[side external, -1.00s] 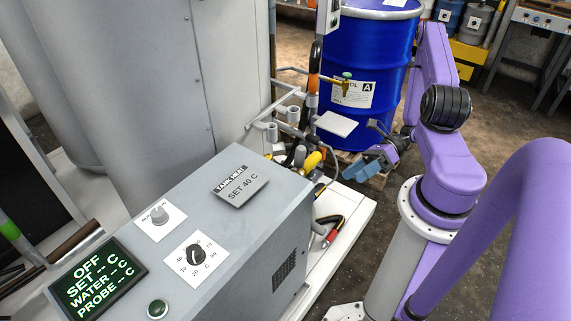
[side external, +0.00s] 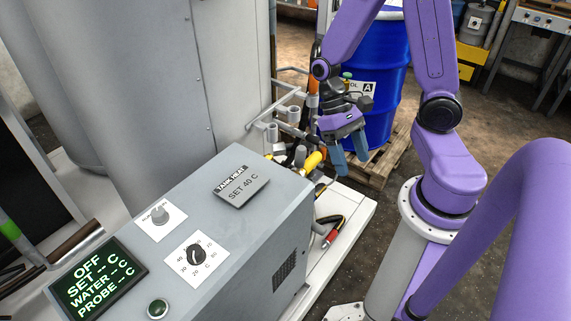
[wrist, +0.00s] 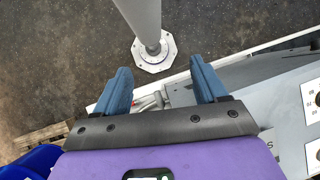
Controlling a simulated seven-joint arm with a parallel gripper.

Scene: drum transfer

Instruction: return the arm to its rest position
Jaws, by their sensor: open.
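My gripper (side external: 349,165) hangs in the air with its blue fingers pointing down, in front of the blue drum (side external: 384,90) and to the right of the grey control cabinet (side external: 290,230). Its two blue fingers also show in the wrist view (wrist: 160,92). They stand well apart with nothing between them. My purple arm is raised and bent above the gripper. It hides part of the drum and its label. In the wrist view the fingers are above the dark floor and the edge of the white base.
The drum stands on a wooden pallet (side external: 393,160). Pipes, hoses and grey cups (side external: 272,132) crowd the space left of my gripper. A grey post (wrist: 143,20) with a bolted foot shows in the wrist view. The speckled floor (side external: 350,250) between cabinet and post is clear.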

